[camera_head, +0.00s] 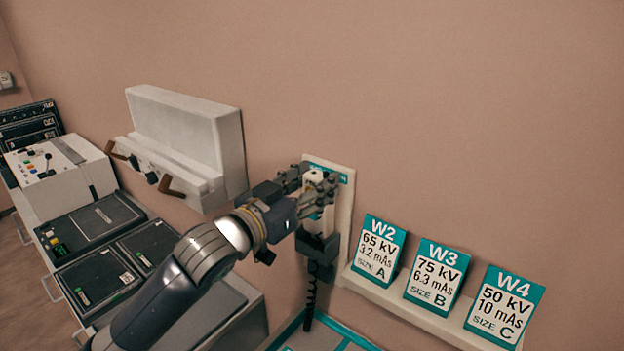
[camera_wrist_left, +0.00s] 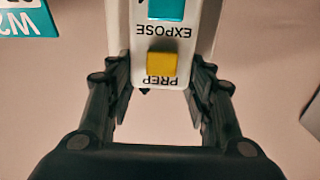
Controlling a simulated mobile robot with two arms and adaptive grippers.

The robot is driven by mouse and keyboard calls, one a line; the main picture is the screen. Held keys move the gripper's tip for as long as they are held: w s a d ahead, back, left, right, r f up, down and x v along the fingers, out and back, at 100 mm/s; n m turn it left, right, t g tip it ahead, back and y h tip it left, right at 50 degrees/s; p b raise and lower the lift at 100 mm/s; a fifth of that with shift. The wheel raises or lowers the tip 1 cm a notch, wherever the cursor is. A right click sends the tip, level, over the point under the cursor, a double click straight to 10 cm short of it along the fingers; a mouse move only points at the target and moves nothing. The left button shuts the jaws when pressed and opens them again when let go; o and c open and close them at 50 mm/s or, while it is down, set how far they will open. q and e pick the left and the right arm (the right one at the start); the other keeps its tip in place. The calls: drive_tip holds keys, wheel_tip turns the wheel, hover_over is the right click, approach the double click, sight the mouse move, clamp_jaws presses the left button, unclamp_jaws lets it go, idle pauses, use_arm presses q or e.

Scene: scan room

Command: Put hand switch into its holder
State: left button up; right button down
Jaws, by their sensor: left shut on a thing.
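The hand switch (camera_wrist_left: 183,48) is white, with a yellow PREP button and a teal EXPOSE button, and its lettering is upside down in the left wrist view. In the head view its white body (camera_head: 316,178) shows between the fingers, mostly covered by them. My left gripper (camera_head: 318,186) is shut on it, in front of the white wall plate. Its dark fingers (camera_wrist_left: 160,95) flank the switch in the wrist view. The holder (camera_head: 318,246) is a dark bracket low on the plate, just below the gripper. I cannot tell whether the switch touches it. My right gripper is not in view.
A dark coiled cord (camera_head: 311,295) hangs below the holder. Cards W2 (camera_head: 378,249), W3 (camera_head: 437,276) and W4 (camera_head: 504,307) stand on a ledge to the right. A white wall unit (camera_head: 190,130) with brown handles is left of the gripper. A control console (camera_head: 55,165) stands farther left.

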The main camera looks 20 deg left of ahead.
use_arm(q)
drive_tip(key=shift+f+b, duration=0.7)
drive_tip(key=shift+f, duration=1.1)
drive_tip(key=shift+f+b, duration=0.3)
drive_tip(key=shift+f, duration=0.15)
drive_tip(key=o, duration=1.7)
drive_tip(key=shift+c, duration=0.2)
